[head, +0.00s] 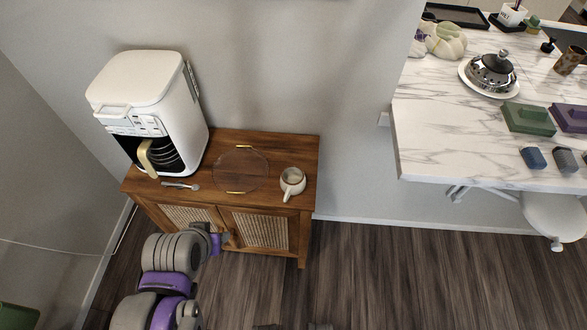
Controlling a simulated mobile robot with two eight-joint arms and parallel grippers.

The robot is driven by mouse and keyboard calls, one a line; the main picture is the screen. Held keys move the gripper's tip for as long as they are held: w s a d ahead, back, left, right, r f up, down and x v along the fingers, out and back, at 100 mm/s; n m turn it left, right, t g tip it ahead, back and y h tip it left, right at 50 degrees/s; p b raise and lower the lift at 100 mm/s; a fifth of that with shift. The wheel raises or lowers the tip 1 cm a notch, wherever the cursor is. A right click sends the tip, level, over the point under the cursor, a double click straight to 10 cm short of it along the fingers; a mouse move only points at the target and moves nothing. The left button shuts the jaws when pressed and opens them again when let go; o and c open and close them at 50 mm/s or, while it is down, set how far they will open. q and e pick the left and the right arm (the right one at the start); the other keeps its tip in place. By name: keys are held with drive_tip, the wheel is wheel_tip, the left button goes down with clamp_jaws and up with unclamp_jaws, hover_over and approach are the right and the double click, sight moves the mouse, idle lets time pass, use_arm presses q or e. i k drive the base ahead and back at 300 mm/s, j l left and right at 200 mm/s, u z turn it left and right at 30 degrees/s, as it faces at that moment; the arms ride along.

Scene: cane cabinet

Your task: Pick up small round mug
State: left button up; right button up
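The small round mug (292,180) is white or cream. It stands upright on the right part of the wooden cane cabinet's top (306,148), with its handle toward the front edge. My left arm comes in from the lower left. Its gripper (225,240) is in front of the cabinet doors, below and left of the mug and apart from it. The gripper is small and partly hidden by the wrist, so I cannot see whether its fingers are open or shut. My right gripper does not show clearly.
A white coffee machine (150,100) stands at the cabinet's left. A clear round tray with gold handles (240,168) lies left of the mug, and a spoon (180,185) lies near the front edge. A marble table (440,120) with several items stands at right. Floor in front is clear.

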sight(292, 180)
drive_tip(key=l+u, duration=0.25)
drive_tip(key=u, duration=0.2)
drive_tip(key=k+l+u, duration=0.15)
drive_tip(key=u, duration=0.3)
drive_tip(key=l, duration=0.1)
